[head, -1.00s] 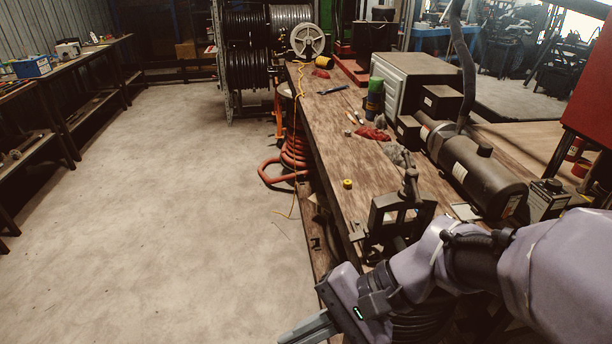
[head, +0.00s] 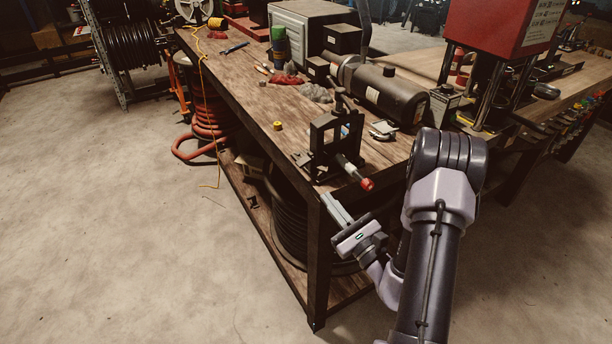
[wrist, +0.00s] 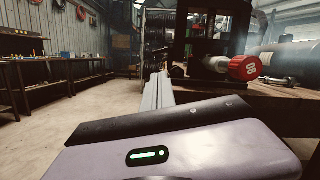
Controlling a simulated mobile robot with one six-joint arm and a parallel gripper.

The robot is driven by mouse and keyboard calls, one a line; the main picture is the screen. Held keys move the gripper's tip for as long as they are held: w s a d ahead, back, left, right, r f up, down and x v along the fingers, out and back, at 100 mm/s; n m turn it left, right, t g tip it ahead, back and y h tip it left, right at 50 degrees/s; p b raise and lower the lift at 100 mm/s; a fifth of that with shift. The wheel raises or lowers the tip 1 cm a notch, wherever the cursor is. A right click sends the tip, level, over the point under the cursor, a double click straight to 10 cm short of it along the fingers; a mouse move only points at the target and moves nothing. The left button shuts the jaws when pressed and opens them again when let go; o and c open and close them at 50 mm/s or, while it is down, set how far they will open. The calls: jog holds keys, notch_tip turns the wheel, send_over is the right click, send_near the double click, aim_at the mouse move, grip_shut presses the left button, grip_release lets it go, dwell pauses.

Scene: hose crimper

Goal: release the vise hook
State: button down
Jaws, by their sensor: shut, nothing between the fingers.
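The black vise (head: 320,142) stands upright on the near corner of the wooden workbench. A bar with a red end (head: 366,184) sticks out from its near side, over the bench edge. In the wrist view the vise (wrist: 197,32) is at upper right, with the red end (wrist: 244,67) facing me. I cannot make out the hook itself in either view. My gripper (head: 327,198) is shut and empty, just off the bench's near end, below and left of the red end. Its fingers also show in the wrist view (wrist: 158,82), left of the vise and apart from it.
The workbench (head: 240,75) carries a dark cylinder (head: 395,95), red and grey rags and a small yellow roll (head: 278,125). A red press (head: 495,28) stands at right. Hoses lie on the shelf under the bench. The floor (head: 110,220) at left is clear.

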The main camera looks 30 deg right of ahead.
aim_at(305, 163)
jog(key=x, duration=1)
jog(key=shift+a+r, duration=0.1)
jog(key=shift+r+m+p, duration=0.1)
jog(key=shift+m+p, duration=0.2)
jog(key=shift+p, duration=0.1)
